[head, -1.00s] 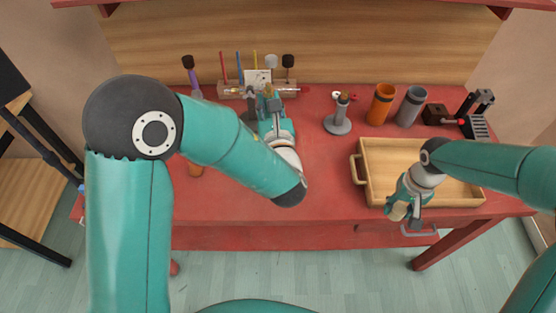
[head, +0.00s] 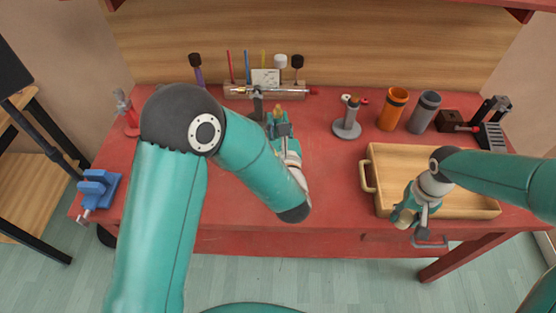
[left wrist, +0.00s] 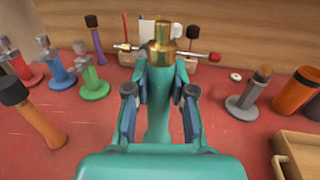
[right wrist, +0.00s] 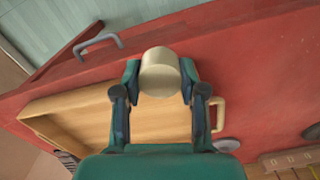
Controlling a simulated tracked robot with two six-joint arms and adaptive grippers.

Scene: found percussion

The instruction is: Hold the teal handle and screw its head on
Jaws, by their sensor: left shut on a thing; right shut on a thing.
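The teal handle (left wrist: 158,112) stands upright between the fingers of my left gripper (left wrist: 160,88), which is shut on it. Its brass fitting (left wrist: 162,46) points up, bare, with no head on it. In the head view my left gripper (head: 282,130) is above the table's middle, and the brass tip (head: 278,108) shows. My right gripper (right wrist: 160,88) is shut on a cream cylindrical head (right wrist: 160,72). In the head view my right gripper (head: 408,208) is over the tray's front left corner, well apart from the handle. The head's underside is hidden.
A wooden tray (head: 373,155) lies at right. A grey stand (head: 347,128), orange cup (head: 392,108) and grey cup (head: 424,112) are behind it. A rack (head: 240,91) with sticks stands at the back. A blue vise (head: 99,188) is at the left edge. Coloured stands (left wrist: 92,80) are at left.

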